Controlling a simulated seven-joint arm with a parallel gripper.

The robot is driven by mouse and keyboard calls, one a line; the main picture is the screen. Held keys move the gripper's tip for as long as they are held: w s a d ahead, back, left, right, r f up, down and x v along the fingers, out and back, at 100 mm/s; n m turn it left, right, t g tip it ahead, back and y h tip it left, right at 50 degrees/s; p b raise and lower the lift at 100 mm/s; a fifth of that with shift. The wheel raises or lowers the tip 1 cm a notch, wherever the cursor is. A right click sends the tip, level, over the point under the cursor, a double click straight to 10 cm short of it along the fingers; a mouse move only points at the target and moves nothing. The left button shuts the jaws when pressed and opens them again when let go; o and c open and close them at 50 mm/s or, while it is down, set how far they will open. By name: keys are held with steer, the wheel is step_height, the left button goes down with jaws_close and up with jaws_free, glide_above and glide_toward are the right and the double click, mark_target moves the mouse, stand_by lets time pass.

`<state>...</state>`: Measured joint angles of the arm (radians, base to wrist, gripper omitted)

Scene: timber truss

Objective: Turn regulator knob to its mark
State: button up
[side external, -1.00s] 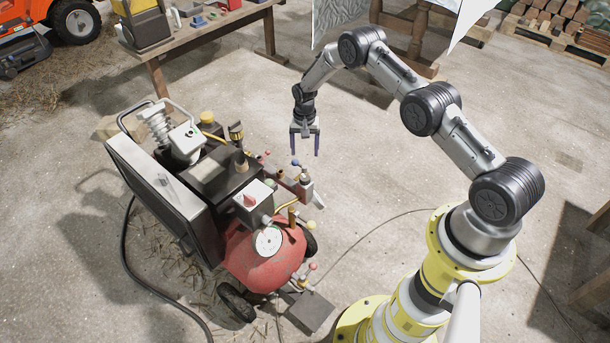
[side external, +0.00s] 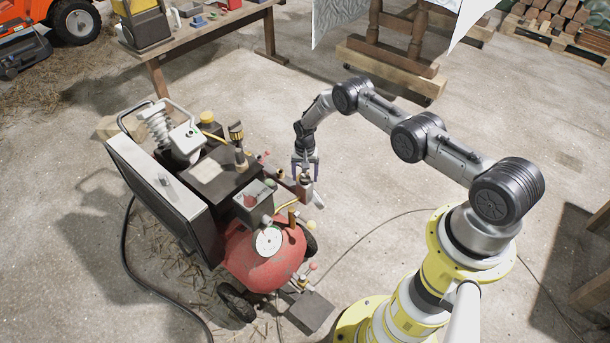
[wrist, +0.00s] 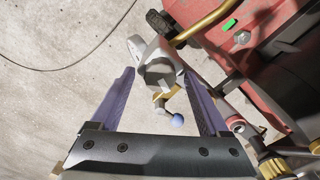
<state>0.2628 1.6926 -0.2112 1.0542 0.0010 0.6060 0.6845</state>
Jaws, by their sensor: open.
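My gripper (side external: 306,178) is open and points down at the regulator fittings on the near right side of the red compressor (side external: 262,262). In the wrist view my gripper (wrist: 158,73) has its two purple fingers on either side of a grey faceted knob-like part (wrist: 158,75). This looks like the regulator knob, and I see a gap between it and the fingers. The regulator is partly hidden by the gripper in the side view. I cannot make out the mark.
A brass pipe (wrist: 205,22) and the red body crowd the right of the wrist view. A grey box (side external: 255,203) and a dial gauge (side external: 268,241) stand nearby on the compressor. Bare concrete floor (side external: 400,270) lies open to the right.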

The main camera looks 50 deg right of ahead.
mark_target(305, 177)
jaws_close()
steer(key=shift+n, duration=2.1)
jaws_free()
step_height(305, 177, up, 14)
